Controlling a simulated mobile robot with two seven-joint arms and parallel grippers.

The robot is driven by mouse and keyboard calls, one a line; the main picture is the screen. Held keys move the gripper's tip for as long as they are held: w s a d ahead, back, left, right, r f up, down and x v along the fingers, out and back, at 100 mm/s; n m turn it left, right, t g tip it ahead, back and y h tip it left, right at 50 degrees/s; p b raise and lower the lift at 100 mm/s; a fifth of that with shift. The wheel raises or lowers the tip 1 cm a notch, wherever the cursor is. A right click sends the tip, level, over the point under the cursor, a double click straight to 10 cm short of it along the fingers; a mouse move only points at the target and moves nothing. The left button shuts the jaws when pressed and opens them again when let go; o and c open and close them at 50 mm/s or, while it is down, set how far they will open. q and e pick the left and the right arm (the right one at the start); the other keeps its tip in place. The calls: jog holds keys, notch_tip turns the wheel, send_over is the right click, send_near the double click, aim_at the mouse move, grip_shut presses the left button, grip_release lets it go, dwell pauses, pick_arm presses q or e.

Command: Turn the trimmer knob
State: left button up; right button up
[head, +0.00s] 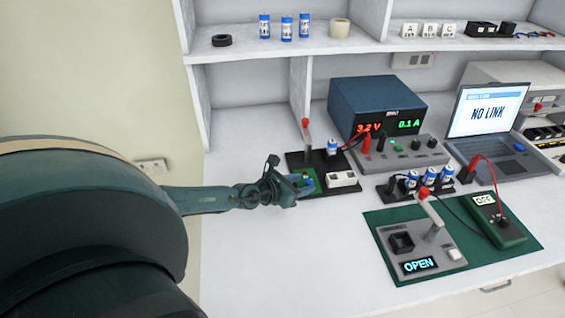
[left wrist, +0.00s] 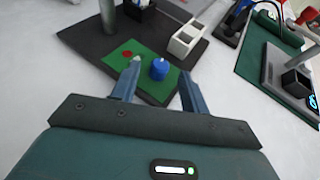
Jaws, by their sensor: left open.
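The trimmer knob (left wrist: 159,69) is a small blue cylinder on a green board (left wrist: 152,88) with a red dot beside it. The board (head: 309,187) lies on a dark base plate (left wrist: 92,45), which also shows in the head view (head: 343,188). My left gripper (left wrist: 157,88) is open, with one finger on each side of the knob in the left wrist view; I cannot tell whether either finger touches it. In the head view my left gripper (head: 300,184) is over the board and hides the knob. My right gripper is not in view.
A white two-slot holder (head: 341,179) and a red-topped lever (head: 306,133) stand on the base plate. Behind are a blue power supply (head: 376,104) and a grey control box (head: 404,152). A green mat (head: 385,219) with a tester lies right. The front left tabletop is clear.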

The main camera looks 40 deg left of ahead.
pick_arm(q)
jog(key=v, duration=1)
jog(key=shift+w+a+p, duration=0.1)
jog(key=shift+p, duration=0.25)
jog(key=shift+s+r, duration=0.25)
jog(key=shift+s, duration=0.05)
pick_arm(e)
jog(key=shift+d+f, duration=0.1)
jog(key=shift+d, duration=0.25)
